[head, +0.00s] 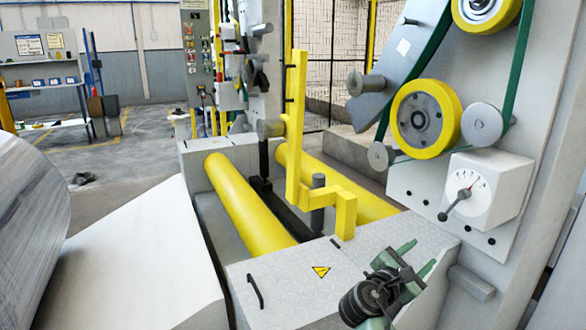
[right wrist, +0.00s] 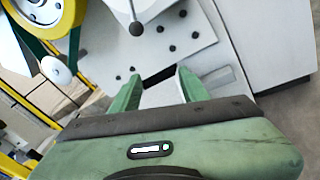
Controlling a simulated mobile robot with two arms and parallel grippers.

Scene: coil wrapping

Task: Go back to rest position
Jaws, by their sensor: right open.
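My right gripper (head: 418,258) is at the lower right of the head view, above the grey tread-plate deck (head: 290,272) of the wrapping machine. In the right wrist view its two green fingers (right wrist: 159,78) stand apart with nothing between them. Beyond the fingers is the machine's light panel with several dark bolts (right wrist: 172,48). My left gripper shows in neither view.
A large metal coil (head: 28,215) lies at the left. Two yellow rollers (head: 248,205) and a yellow post (head: 296,125) stand mid-view. A dial gauge (head: 468,192) and a yellow wheel (head: 424,118) are near my right arm. Floor is open at back left.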

